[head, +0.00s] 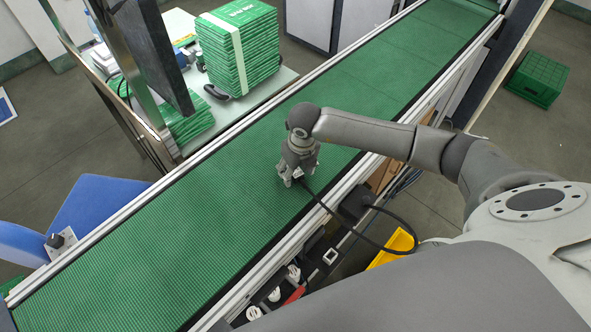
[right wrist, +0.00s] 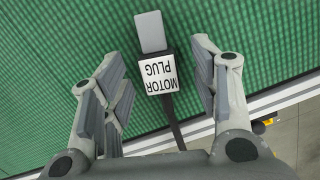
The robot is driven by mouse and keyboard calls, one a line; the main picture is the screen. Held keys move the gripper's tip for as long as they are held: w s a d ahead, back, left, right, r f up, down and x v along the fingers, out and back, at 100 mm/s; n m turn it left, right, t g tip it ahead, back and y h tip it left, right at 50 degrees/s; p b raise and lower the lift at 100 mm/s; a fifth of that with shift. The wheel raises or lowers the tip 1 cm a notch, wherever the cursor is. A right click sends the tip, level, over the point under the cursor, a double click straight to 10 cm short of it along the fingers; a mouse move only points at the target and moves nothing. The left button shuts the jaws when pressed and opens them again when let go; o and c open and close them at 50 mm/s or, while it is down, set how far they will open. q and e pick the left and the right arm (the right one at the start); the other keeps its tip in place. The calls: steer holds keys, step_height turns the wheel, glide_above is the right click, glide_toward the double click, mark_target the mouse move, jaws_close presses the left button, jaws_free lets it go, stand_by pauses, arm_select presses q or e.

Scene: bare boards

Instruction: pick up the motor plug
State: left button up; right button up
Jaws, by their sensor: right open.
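The motor plug (right wrist: 158,75) lies on the green conveyor belt (head: 200,215). In the right wrist view it has a grey tip, a dark body and a white label reading "MOTOR PLUG", upside down in the picture. A dark cable runs from its lower end toward the belt's edge. My right gripper (head: 290,181) points down over the belt; in the right wrist view its open fingers (right wrist: 160,68) stand on either side of the plug, with visible gaps. In the head view the gripper mostly hides the plug. My left gripper is not in view.
The black cable (head: 338,217) loops over the belt's metal side rail. Stacked green packs (head: 237,50) stand beyond the belt, near a dark upright panel. A yellow bin (head: 392,248) and several sockets lie below the near rail. The belt around the gripper is clear.

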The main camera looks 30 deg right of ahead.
steer(key=c, duration=1.1)
steer(key=shift+w+r, duration=0.1)
steer(key=shift+r, duration=0.45)
steer(key=s+a+r+b, duration=0.1)
steer(key=s+r+b, duration=0.5)
steer(key=s+r, duration=0.6)
steer(key=shift+s+a, duration=0.25)
steer(key=shift+s, duration=0.8)
